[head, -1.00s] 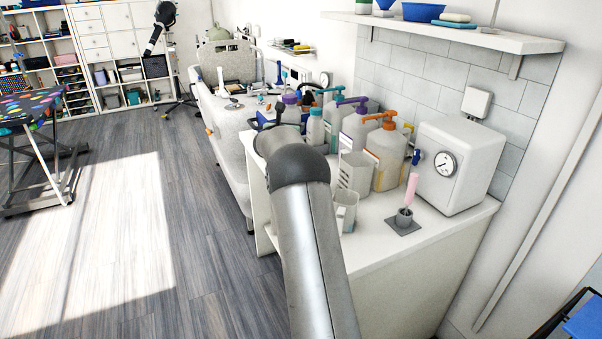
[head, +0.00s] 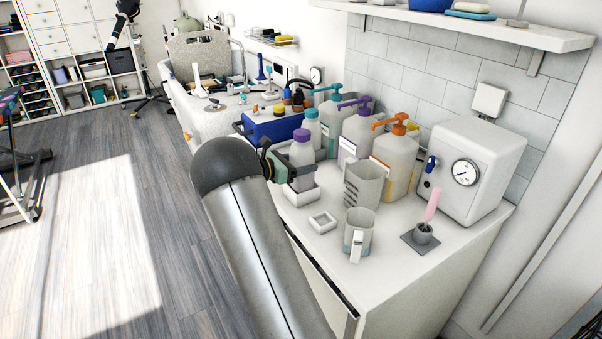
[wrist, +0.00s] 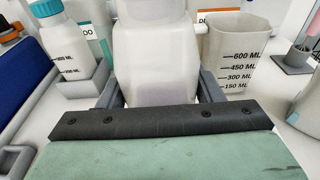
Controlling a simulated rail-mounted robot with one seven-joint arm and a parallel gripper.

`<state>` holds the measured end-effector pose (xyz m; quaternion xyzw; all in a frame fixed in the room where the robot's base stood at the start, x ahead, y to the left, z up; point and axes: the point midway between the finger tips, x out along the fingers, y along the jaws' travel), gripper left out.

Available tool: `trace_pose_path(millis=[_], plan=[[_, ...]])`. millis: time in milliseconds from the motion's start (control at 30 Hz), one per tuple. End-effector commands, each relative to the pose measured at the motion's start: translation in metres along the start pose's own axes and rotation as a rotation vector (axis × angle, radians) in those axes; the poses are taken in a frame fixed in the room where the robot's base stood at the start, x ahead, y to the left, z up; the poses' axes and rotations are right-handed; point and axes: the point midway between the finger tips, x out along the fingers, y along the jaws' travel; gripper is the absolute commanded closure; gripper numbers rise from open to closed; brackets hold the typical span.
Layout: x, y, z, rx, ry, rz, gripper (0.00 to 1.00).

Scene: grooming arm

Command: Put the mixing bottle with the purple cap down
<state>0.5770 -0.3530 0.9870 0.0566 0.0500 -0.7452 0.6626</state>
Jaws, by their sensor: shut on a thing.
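The mixing bottle with the purple cap (head: 302,151) is pale, translucent and upright near the counter's left edge. My gripper (head: 283,171) is shut on its body from the left in the head view. In the wrist view the bottle (wrist: 155,55) stands between the two grey fingers (wrist: 160,88); its cap is out of frame. A white square holder (head: 302,198) shows directly below the bottle. I cannot tell whether the bottle's base rests in it, as the gripper hides part of it.
A teal-capped bottle (head: 313,124) stands close behind in its own holder (wrist: 82,90). A measuring jug (head: 362,186) is to the right. An empty square holder (head: 323,222) and a cup (head: 358,232) are in front.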

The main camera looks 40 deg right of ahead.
Motion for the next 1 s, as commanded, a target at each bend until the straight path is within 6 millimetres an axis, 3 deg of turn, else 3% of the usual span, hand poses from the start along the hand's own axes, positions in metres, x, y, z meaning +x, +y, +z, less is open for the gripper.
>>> trace_pose_path(millis=[233,633,667,700,733,1000], plan=[[0.005,0.0,-0.031,-0.003,-0.001,0.0,0.69],[0.006,0.0,-0.036,0.0,0.0,0.001,0.69],[0.005,0.0,-0.035,0.0,0.0,0.001,0.35],[0.005,0.0,-0.035,-0.001,0.0,0.001,0.24],[0.005,0.0,-0.035,-0.001,0.0,0.001,0.19],[0.005,0.0,-0.034,-0.001,0.0,0.001,0.19]])
